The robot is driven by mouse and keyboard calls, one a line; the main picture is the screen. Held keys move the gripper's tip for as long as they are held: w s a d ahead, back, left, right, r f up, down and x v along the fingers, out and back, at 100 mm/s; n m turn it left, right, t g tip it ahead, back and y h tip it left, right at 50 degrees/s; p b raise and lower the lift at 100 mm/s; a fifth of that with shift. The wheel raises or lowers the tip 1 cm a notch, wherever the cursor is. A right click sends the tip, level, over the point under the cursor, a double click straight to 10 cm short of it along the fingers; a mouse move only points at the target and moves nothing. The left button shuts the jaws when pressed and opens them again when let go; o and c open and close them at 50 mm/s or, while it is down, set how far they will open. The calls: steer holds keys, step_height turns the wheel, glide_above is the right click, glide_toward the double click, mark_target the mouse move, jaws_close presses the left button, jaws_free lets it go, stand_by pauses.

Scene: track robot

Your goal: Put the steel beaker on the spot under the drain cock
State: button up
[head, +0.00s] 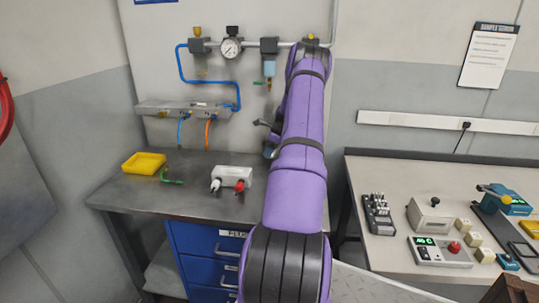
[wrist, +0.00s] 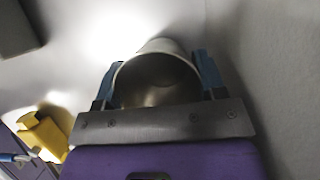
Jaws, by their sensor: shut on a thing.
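The steel beaker (wrist: 160,78) is in my gripper (wrist: 158,62), between its two blue fingers, with its open mouth towards the wrist camera. In the head view my purple arm covers most of the gripper and beaker; only small grey and blue parts show left of the arm, above the back of the bench. A filter unit with a blue bowl (head: 269,67) hangs from the wall pipe, with a small green lever below it that looks like the drain cock (head: 262,83). The spot under it is hidden behind my arm.
The left bench (head: 140,197) holds a yellow tray (head: 144,163), a green hooked piece (head: 171,178) and a white block with red fittings (head: 232,177). A pressure gauge (head: 231,48) and blue tubing are on the wall. The right bench (head: 375,172) carries several devices.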

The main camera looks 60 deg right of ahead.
steer(key=shift+f, duration=1.2)
steer(key=shift+f, duration=0.1)
steer(key=o, duration=0.6)
steer(key=shift+o, duration=0.2)
steer(key=v, duration=1.2)
